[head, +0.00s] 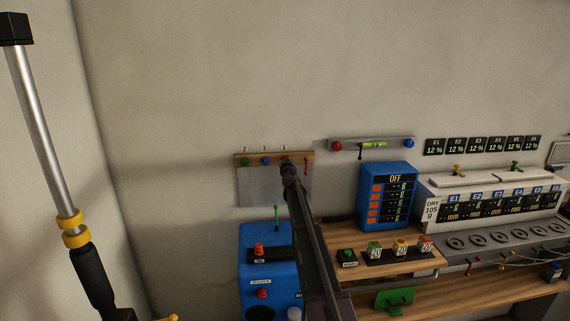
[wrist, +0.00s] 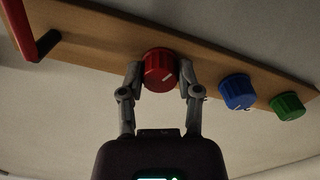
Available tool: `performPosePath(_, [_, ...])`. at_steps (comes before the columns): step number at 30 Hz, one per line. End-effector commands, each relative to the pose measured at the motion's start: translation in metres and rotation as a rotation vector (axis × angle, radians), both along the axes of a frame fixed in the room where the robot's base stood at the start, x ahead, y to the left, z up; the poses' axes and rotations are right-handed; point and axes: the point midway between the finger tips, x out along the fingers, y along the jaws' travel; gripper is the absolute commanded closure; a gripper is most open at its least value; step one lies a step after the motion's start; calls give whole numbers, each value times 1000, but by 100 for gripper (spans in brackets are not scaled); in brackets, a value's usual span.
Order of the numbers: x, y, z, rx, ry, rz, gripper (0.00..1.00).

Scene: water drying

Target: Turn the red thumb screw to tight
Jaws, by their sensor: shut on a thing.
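The red thumb screw (wrist: 160,70) is a ribbed red knob with a white mark, mounted on a wooden strip (wrist: 110,30) on the wall. In the wrist view my gripper (wrist: 161,78) has one finger on each side of it and is shut on it. The white mark slants up to the right. In the head view my gripper (head: 287,165) is at the wooden strip (head: 244,159) and covers most of the red screw.
A blue knob (wrist: 237,92) and a green knob (wrist: 287,106) sit beside the red one. A red lever handle (wrist: 27,40) is on its other side. Bare wall lies above.

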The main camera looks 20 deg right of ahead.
Motion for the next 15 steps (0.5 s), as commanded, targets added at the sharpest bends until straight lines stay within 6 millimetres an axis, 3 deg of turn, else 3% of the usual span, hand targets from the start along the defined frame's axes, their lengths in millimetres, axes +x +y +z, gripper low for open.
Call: performPosePath(15, [2, 1, 0, 472, -136, 3, 100])
